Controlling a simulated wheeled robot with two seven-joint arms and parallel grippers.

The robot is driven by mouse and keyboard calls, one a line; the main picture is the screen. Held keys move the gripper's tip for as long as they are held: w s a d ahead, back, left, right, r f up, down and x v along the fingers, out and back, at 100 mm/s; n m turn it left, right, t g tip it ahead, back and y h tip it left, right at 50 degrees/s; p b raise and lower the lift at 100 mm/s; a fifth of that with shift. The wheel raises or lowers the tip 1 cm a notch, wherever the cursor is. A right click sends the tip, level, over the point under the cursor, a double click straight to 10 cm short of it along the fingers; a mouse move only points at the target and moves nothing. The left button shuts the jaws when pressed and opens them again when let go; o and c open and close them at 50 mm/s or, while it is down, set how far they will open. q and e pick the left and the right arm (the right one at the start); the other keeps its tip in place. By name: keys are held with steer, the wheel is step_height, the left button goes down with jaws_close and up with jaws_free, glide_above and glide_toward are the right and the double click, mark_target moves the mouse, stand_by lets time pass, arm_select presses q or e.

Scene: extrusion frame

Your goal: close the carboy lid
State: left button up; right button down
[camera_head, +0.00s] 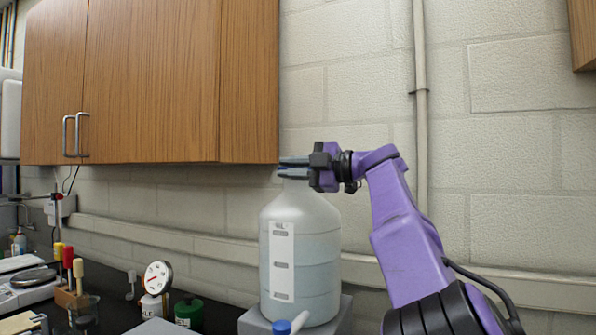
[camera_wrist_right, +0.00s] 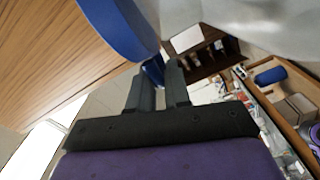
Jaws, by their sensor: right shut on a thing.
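The carboy (camera_head: 318,255) is a large translucent white jug with a pale label strip, standing upright on a grey block. Its pale body also shows in the right wrist view (camera_wrist_right: 260,22). The blue lid (camera_wrist_right: 118,22) is large at the top of the wrist view, and a blue part shows between the fingers. My right gripper (camera_head: 284,167) is at the carboy's neck, coming from the right; in the wrist view its fingers (camera_wrist_right: 155,72) are shut on the blue lid part. The fingers hide the mouth, so I cannot tell how the lid sits. My left gripper is out of view.
A wooden wall cabinet (camera_head: 150,80) hangs at upper left, close to the carboy's top. A dial gauge (camera_head: 157,278) and a green container (camera_head: 189,313) stand left of the carboy. A blue-ended white piece (camera_head: 282,327) shows at its foot. A pipe (camera_head: 421,120) runs down the wall.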

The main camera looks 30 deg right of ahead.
steer(key=shift+a+f+b, duration=0.15)
steer(key=shift+f+b, duration=0.35)
steer(key=shift+f, duration=0.45)
steer(key=c, duration=1.1)
jaws_free()
steer(key=shift+c, duration=0.2)
steer(key=shift+w, duration=0.3)
steer(key=b+v, duration=0.4)
steer(key=v, duration=0.6)
steer(key=shift+s, duration=0.15)
